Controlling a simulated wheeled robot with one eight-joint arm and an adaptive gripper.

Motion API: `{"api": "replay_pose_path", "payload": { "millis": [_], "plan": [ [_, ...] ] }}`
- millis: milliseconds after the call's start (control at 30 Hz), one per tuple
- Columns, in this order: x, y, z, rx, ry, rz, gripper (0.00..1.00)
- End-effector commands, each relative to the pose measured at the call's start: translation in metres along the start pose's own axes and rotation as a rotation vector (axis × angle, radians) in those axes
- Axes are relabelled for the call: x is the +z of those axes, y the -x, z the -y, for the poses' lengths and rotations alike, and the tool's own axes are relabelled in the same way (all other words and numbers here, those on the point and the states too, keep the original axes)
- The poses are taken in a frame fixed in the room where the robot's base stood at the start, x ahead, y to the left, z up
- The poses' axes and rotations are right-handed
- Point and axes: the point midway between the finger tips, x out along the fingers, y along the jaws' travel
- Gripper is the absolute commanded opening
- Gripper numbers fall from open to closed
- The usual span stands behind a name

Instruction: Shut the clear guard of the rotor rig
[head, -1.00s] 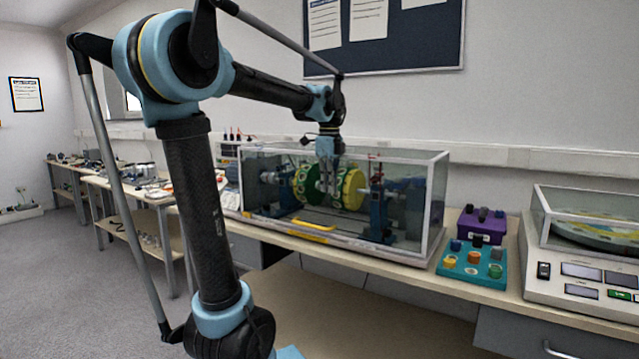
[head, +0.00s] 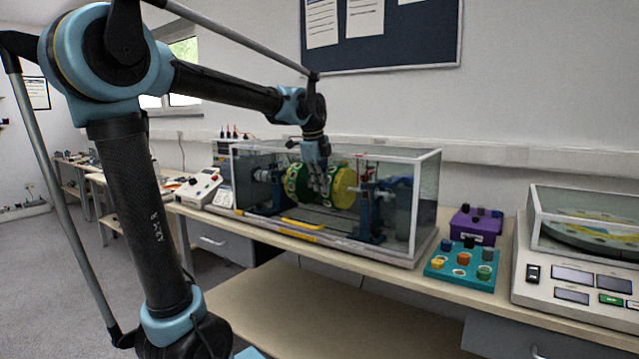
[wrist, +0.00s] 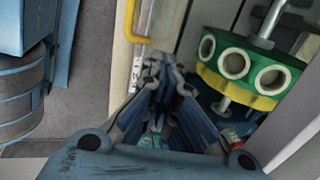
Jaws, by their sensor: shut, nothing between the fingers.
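The rotor rig stands on the bench in the head view, with a green disc (head: 297,181) and a yellow disc (head: 344,187) on its shaft. Its clear guard (head: 428,195) is a pale-framed box around them. A yellow handle (head: 303,225) lies low along the front edge; it also shows in the wrist view (wrist: 130,24). My gripper (head: 320,190) is shut and empty, pointing down in front of the discs. In the wrist view its fingertips (wrist: 163,64) are apart from the handle. I cannot tell how far the guard is closed.
To the right of the rig are a purple box (head: 475,225), a teal tray (head: 444,271) of coloured knobs and a clear-lidded balance machine (head: 573,275). A white instrument (head: 198,190) stands to its left. The bench front (head: 400,278) is a narrow clear strip.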

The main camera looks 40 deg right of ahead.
Motion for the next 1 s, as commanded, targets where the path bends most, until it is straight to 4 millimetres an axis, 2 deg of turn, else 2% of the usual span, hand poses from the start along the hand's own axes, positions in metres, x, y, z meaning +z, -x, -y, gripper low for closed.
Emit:
{"api": "replay_pose_path", "payload": {
  "millis": [33, 200, 333, 467, 700, 1000],
  "plan": [
    [-0.005, -0.102, -0.068, 0.023, -0.014, 0.000, 0.00],
    [-0.005, -0.102, -0.068, 0.023, -0.015, 0.001, 0.00],
    [-0.004, -0.095, -0.065, 0.022, -0.014, 0.002, 0.00],
    [-0.004, -0.079, -0.060, 0.020, -0.014, 0.003, 0.00],
    [-0.004, -0.038, -0.042, 0.010, -0.009, 0.005, 0.00],
    [-0.020, 0.025, -0.022, -0.005, -0.003, 0.023, 0.00]
  ]
}}
